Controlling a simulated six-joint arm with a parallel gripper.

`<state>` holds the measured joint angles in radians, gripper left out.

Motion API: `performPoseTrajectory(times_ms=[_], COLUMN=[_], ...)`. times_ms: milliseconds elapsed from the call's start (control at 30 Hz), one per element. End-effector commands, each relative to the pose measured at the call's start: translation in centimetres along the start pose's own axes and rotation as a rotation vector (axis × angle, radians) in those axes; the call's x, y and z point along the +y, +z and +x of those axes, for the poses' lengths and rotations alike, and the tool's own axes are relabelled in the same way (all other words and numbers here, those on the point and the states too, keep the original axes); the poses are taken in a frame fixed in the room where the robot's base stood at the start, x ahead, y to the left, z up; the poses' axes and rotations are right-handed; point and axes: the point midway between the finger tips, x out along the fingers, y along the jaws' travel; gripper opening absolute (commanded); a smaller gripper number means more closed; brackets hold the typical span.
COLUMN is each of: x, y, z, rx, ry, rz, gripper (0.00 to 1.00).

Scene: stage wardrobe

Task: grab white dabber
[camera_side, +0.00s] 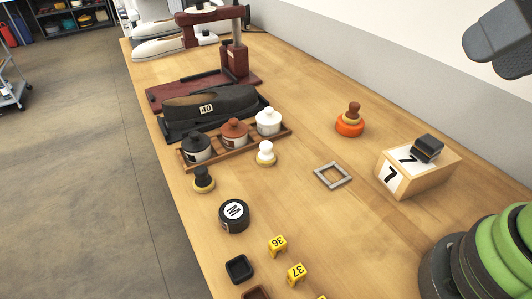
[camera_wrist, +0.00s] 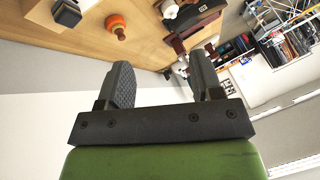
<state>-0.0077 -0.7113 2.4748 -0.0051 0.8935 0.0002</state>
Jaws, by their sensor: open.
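The white dabber (camera_side: 265,153) stands upright on the wooden table in the side view, with a white knob and a tan base. It is just in front of the rack of pots. My gripper (camera_side: 496,45) is at the top right of the side view, high above the table and far from the dabber. In the wrist view my gripper (camera_wrist: 163,78) shows two dark ridged fingers spread apart with nothing between them. I cannot clearly pick out the white dabber in the wrist view.
A black dabber (camera_side: 203,180) and an orange dabber (camera_side: 349,122) stand nearby. A wooden rack (camera_side: 220,158) holds black, brown and white pots. A grey square frame (camera_side: 333,175), a numbered box (camera_side: 415,172) and a black tin (camera_side: 234,215) are around. Bare table lies right of the dabber.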

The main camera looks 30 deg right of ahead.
Motion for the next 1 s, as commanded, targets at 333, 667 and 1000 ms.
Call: performPoseTrajectory(times_ms=[333,667,1000], x=[-3.6,-6.9,-7.6], y=[-7.3,-9.5,-6.5], z=[7.0,20.8,31.4], rx=[-0.130,-0.260,-0.341], ry=[0.069,0.124,0.147], rz=[-0.165,-0.378,-0.530], gripper=[0.60,0.60,0.60])
